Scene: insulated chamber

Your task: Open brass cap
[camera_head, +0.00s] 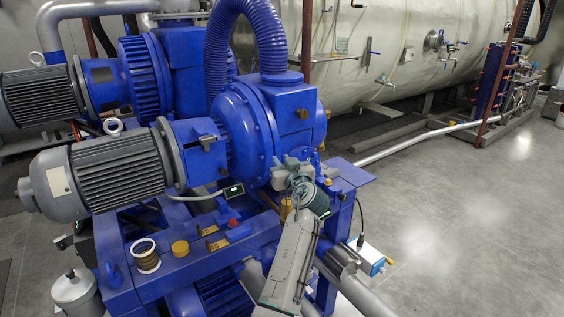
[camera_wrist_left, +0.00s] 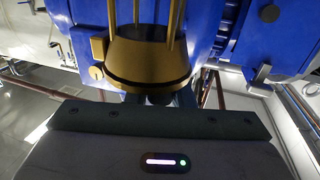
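A large brass-coloured cap-like piece (camera_wrist_left: 148,62) with a dark band and upright rods fills the upper middle of the left wrist view, just beyond my gripper body. In the head view, a small brass piece (camera_head: 285,209) shows beside my left gripper (camera_head: 291,170), partly hidden by it; I cannot tell if it is the same piece. My left gripper is in front of the blue pump housing. Its fingertips are too small and overlapped to tell whether they are open or touching anything. My right gripper is not in view.
The blue pump (camera_head: 240,125) and its grey motor (camera_head: 115,170) stand close to my left gripper. A pale pipe (camera_head: 420,138) runs along the floor. Grey floor (camera_head: 470,220) at right is clear.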

